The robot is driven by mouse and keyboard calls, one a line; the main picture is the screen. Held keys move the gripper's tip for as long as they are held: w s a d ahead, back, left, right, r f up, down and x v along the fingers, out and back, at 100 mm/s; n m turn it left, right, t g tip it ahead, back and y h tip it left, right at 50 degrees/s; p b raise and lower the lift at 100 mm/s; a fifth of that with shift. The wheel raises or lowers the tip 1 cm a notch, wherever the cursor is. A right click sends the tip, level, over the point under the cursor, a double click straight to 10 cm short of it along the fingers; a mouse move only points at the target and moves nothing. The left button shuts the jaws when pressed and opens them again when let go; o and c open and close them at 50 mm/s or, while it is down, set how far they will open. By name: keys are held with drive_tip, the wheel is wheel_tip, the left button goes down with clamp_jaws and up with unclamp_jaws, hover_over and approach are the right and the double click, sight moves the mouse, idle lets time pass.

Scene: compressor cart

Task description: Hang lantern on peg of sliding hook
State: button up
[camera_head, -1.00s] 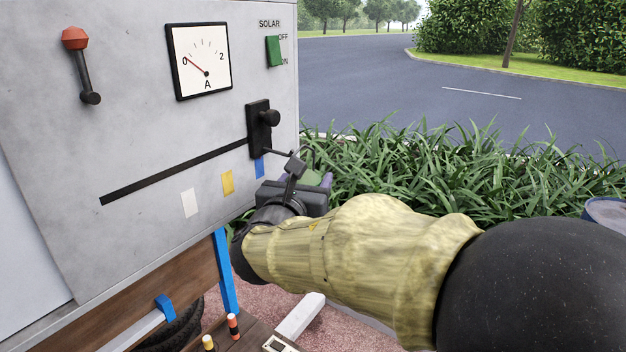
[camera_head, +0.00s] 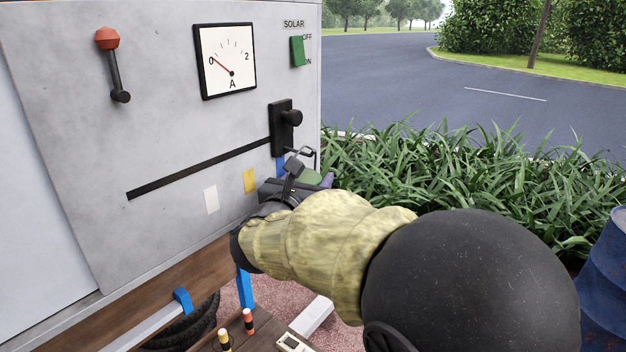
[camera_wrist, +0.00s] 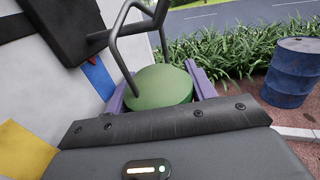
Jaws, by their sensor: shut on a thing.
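The lantern (camera_wrist: 162,88) shows a round green top and a dark wire handle (camera_wrist: 140,28) standing up from it in the wrist view. My gripper (camera_wrist: 158,94) is shut on it, with purple fingers on both sides. In the head view the lantern (camera_head: 309,178) is mostly hidden behind my gripper and wrist. The sliding hook (camera_head: 282,130) is a black block with a round knob at the right end of the slot; it also shows in the wrist view (camera_wrist: 62,28). Its peg (camera_wrist: 98,37) reaches toward the lantern handle. I cannot tell whether the handle is around the peg.
The grey panel carries a slot (camera_head: 200,170), a red-knobbed lever (camera_head: 115,70), a gauge (camera_head: 226,62) and a green switch (camera_head: 297,51). White, yellow and blue marks lie below the slot.

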drive_tip(key=shift+w+a+f+b, duration=0.15)
drive_tip(key=shift+a+f+b, duration=0.05)
drive_tip(key=shift+f+b, duration=0.15)
idle(0.5)
drive_tip(key=o, duration=1.7)
drive_tip(key=shift+r, duration=0.1)
drive_tip(key=shift+d, duration=0.2)
drive_tip(key=shift+a, duration=0.1)
drive_tip(key=shift+s+a, duration=0.15)
drive_tip(key=shift+s, duration=0.1)
